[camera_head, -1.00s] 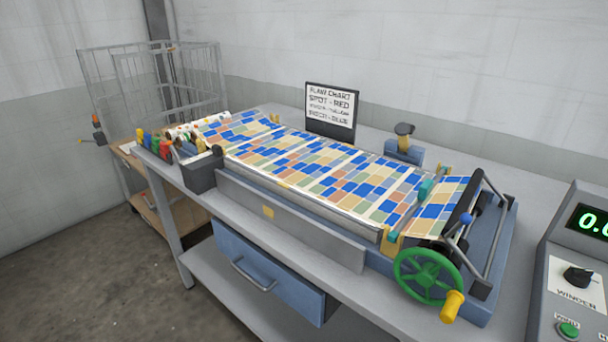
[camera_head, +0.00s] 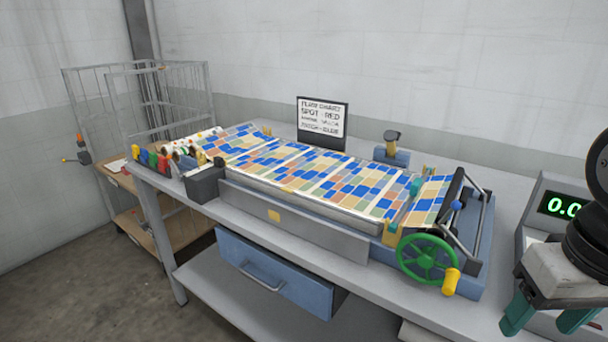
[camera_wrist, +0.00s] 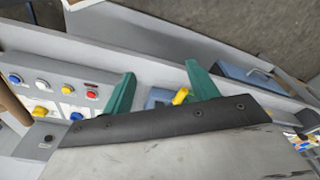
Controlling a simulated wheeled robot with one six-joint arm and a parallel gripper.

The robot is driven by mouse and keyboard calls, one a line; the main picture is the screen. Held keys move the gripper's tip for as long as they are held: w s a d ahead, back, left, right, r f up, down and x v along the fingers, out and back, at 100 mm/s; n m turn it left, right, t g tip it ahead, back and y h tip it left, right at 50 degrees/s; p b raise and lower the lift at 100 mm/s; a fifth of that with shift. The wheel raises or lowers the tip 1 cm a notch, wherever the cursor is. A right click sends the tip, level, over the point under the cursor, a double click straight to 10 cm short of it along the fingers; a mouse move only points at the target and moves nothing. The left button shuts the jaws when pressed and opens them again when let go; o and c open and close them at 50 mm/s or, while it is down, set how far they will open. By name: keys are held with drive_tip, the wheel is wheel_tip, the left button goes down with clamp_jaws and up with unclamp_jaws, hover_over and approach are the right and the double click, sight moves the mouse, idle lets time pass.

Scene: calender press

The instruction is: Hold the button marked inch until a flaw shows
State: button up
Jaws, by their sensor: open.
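My gripper (camera_head: 545,322) is open and empty, at the lower right, in front of the control box (camera_head: 535,205). In the wrist view its green fingers (camera_wrist: 160,88) are spread. The patterned web (camera_head: 335,182) of blue, tan and orange patches lies along the press. I can make out no distinct flaw on it.
A flaw chart sign (camera_head: 321,122) stands behind the web. A green handwheel (camera_head: 426,258) with a yellow handle sticks out at the press's front right. A wire cage trolley (camera_head: 130,150) is beyond.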

clamp_jaws()
idle(1.7)
